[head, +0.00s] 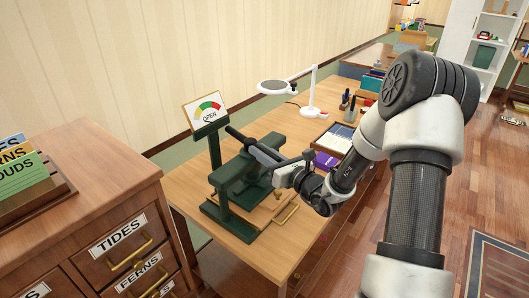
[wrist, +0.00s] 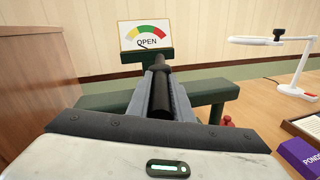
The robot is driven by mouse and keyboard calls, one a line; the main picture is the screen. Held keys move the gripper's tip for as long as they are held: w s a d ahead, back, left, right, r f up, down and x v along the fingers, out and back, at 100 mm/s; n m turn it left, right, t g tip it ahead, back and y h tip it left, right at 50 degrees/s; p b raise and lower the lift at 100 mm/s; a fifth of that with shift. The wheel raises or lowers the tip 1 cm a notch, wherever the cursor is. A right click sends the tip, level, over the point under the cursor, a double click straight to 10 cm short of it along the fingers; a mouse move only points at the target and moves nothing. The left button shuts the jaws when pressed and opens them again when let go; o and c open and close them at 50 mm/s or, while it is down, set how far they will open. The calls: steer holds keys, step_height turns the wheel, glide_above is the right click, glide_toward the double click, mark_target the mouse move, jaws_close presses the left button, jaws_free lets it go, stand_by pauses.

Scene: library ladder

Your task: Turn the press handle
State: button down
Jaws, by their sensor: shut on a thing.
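The green press (head: 232,190) stands on the wooden desk, and its green frame also shows in the wrist view (wrist: 212,92). Its dark press handle (head: 236,134) slants up to the left; its black bar lies between my fingers in the wrist view (wrist: 161,92). My gripper (head: 262,153) is shut on the handle, with the grey fingers on both sides of it. The handle's end sticks out past the fingertips. A gauge sign (head: 206,110) reading OPEN, with a green, yellow and red arc, stands above the press; it also shows in the wrist view (wrist: 147,34).
A wooden drawer cabinet (head: 95,200) with labelled drawers stands close at the left. A white desk lamp (head: 311,92), a purple box (head: 325,160) and a tray (head: 336,138) are on the desk to the right. The patterned wall is behind.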

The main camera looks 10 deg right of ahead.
steer(key=c, duration=1.6)
jaws_free()
steer(key=v, duration=1.7)
steer(key=shift+s, duration=0.25)
